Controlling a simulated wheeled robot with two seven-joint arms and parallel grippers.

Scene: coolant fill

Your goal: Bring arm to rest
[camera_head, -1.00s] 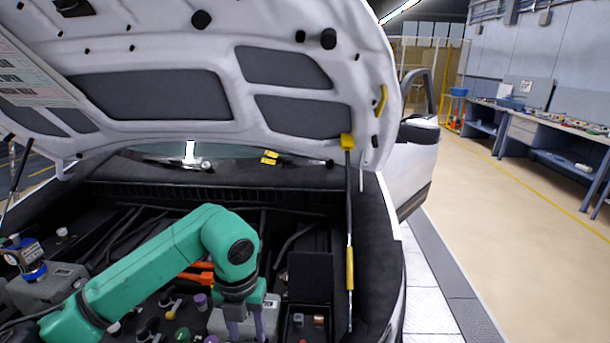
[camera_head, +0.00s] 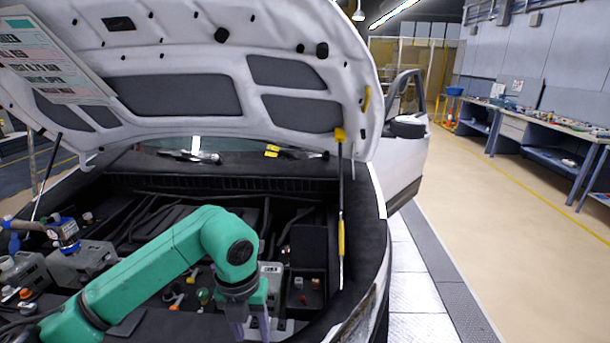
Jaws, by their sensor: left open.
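My left arm (camera_head: 160,262) is green and reaches in from the lower left over the open engine bay of a white car. Its elbow-like bend is high and the wrist points down. My left gripper (camera_head: 252,328) hangs at the lower edge of the view, with purple fingers partly cut off by the frame. The fingers are apart and I see nothing held between them. My right gripper is not in view.
The raised hood (camera_head: 200,45) spans the top, held by a yellow-ended strut (camera_head: 341,205). A gauge fitting (camera_head: 62,230) and caps sit at the bay's left. A black box (camera_head: 308,250) is right of my wrist. Workbenches (camera_head: 540,135) line the far right; the floor between is clear.

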